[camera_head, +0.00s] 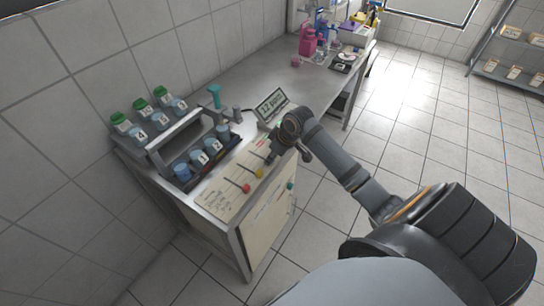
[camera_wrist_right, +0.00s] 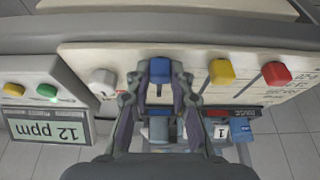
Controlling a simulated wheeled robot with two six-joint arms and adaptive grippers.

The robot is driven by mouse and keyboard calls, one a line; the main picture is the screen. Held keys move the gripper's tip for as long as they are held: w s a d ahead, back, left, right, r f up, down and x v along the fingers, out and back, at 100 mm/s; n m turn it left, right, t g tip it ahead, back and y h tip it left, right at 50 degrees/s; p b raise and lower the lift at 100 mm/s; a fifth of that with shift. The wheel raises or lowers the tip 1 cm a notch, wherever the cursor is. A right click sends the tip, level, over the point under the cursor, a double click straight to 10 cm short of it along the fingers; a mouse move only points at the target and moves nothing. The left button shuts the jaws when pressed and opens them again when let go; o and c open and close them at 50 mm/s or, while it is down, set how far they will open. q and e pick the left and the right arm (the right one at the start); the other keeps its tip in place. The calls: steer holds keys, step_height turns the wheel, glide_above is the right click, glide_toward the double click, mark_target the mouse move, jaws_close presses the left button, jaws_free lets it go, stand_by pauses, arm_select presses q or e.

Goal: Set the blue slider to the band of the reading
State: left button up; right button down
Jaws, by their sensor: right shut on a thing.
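My right gripper (camera_wrist_right: 158,88) is over the slider panel (camera_head: 222,197), its fingers on either side of the blue slider knob (camera_wrist_right: 159,70), shut on it. In the head view my right gripper (camera_head: 273,156) hides the blue knob. The knob sits on a dark slot in the cream panel, between a white knob (camera_wrist_right: 102,81) and a yellow knob (camera_wrist_right: 221,72). A red knob (camera_wrist_right: 276,74) is beyond the yellow one. The display (camera_wrist_right: 47,130) reads 12 ppm; it also stands behind the panel in the head view (camera_head: 271,106). The band labels are too small to read. My left gripper is out of view.
A teal-handled item (camera_head: 215,95) is near the display. Pink bottles (camera_head: 307,42) stand at the bench's far end. Open floor lies to the right.

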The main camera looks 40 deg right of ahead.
steer(key=shift+w+a+r, duration=0.1)
steer(key=shift+w+a, duration=0.15)
steer(key=shift+w, duration=0.25)
steer(key=shift+w+a+r, duration=0.1)
steer(key=shift+w+a, duration=0.1)
steer(key=shift+w, duration=0.3)
steer(key=shift+w+f, duration=0.1)
steer(key=shift+f, duration=0.1)
steer(key=c, duration=1.2)
jaws_free()
steer(key=shift+o, duration=0.2)
steer(key=v, duration=1.2)
steer(key=shift+d, duration=0.1)
